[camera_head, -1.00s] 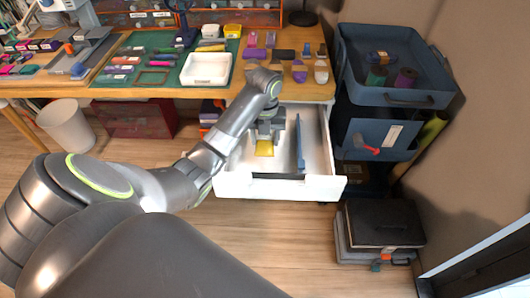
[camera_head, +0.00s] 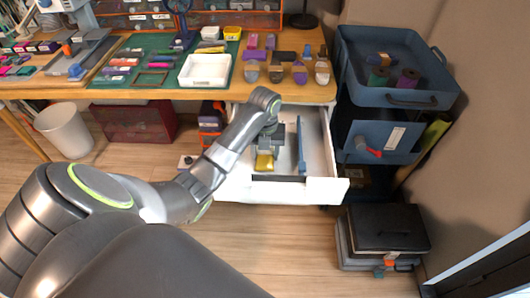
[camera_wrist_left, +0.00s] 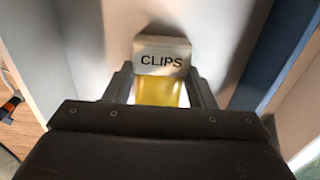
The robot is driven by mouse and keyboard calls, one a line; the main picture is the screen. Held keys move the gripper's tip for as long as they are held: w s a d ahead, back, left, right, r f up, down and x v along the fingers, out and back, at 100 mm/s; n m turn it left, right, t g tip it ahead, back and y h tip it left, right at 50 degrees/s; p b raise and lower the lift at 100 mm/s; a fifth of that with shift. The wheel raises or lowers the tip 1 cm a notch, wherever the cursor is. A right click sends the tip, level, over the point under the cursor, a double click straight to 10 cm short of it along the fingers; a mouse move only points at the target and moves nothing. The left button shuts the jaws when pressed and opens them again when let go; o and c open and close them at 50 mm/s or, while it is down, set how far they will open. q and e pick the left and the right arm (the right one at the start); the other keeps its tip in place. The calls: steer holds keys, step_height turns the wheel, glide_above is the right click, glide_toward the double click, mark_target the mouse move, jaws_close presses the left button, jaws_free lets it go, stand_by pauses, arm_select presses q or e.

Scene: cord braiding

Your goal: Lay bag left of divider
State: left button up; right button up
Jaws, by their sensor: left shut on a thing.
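A yellow bag (camera_head: 264,162) with a pale top labelled CLIPS (camera_wrist_left: 161,58) is held in my left gripper (camera_head: 268,148). The wrist view shows the fingers (camera_wrist_left: 161,88) on both sides of the bag. The bag is inside the open white drawer (camera_head: 322,190), left of the blue divider (camera_head: 301,146). The divider also shows at the right in the wrist view (camera_wrist_left: 276,50). I cannot tell whether the bag touches the drawer floor. My right gripper is not in view.
The workbench (camera_head: 300,92) stands above and behind the drawer, with a white tray (camera_head: 205,70) on its green mat. A blue bin stack (camera_head: 395,100) and a black case (camera_head: 388,228) stand to the right. A wastebasket (camera_head: 66,130) stands at left.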

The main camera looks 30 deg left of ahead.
mark_target(265, 154)
arm_select(q)
steer(key=o, duration=1.1)
steer(key=shift+f, duration=0.1)
steer(key=shift+r, duration=0.55)
step_height(265, 154, up, 3)
steer(key=shift+f+p, duration=0.1)
steer(key=shift+p, duration=0.4)
step_height(265, 154, up, 3)
steer(key=shift+f+p, duration=0.1)
steer(key=shift+p, duration=1.05)
step_height(265, 154, up, 3)
steer(key=p, duration=0.2)
steer(key=shift+f+p, duration=0.2)
steer(key=shift+p, duration=0.15)
step_height(265, 154, up, 3)
steer(key=p, duration=0.3)
arm_select(e)
steer(key=s+d+f, duration=0.2)
steer(key=s+f, duration=0.4)
steer(key=s, duration=0.3)
steer(key=shift+d+n+h, duration=0.4)
